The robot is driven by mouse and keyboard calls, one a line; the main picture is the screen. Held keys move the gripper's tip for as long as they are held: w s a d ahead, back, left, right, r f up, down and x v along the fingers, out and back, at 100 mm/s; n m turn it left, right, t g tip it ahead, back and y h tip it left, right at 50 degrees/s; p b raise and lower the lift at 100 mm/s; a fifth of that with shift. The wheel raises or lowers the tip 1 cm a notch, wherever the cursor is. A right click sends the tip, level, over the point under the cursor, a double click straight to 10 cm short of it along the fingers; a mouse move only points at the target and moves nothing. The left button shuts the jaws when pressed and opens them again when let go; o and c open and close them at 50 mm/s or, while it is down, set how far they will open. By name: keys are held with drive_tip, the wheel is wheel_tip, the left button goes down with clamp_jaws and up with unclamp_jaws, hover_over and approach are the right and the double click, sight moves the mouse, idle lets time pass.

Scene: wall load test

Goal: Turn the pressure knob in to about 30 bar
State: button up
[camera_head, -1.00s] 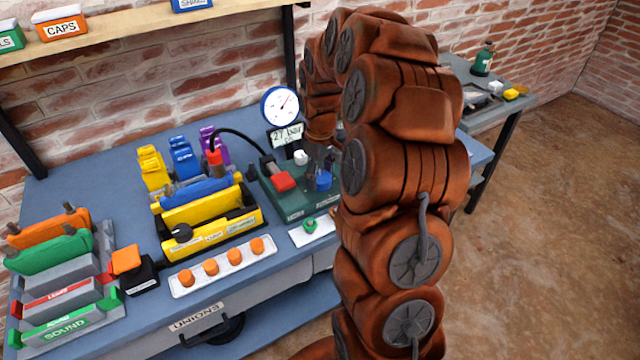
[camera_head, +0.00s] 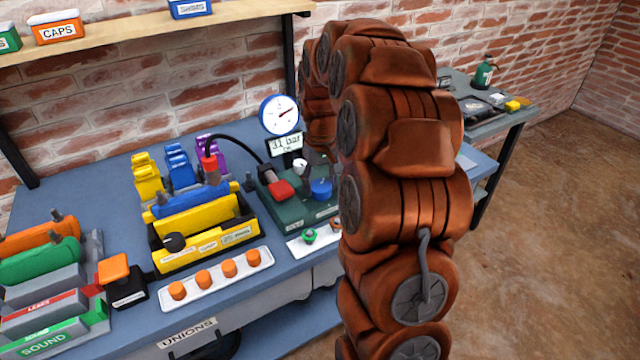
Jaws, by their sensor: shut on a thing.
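The green pressure unit (camera_head: 290,213) stands on the blue bench, with a red block (camera_head: 280,191) and a blue knob (camera_head: 321,188) on top. The round white gauge (camera_head: 279,115) stands behind it, its red needle pointing right and slightly up. The display (camera_head: 286,144) below the gauge appears to read 31 bar. My gripper (camera_head: 317,172) points down at the blue knob and is shut on it. My arm hides part of the gripper and the unit's right side.
A white-topped post (camera_head: 299,165) stands close left of my gripper. A black hose arches from the unit to a red-topped fitting (camera_head: 209,163). A white tray with a green part (camera_head: 309,236) lies in front. Yellow and blue clamps stand to the left.

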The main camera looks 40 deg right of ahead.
sight(320, 185)
drive_tip(key=o, duration=1.2)
wheel_tip(320, 185, up, 12)
idle(1.0)
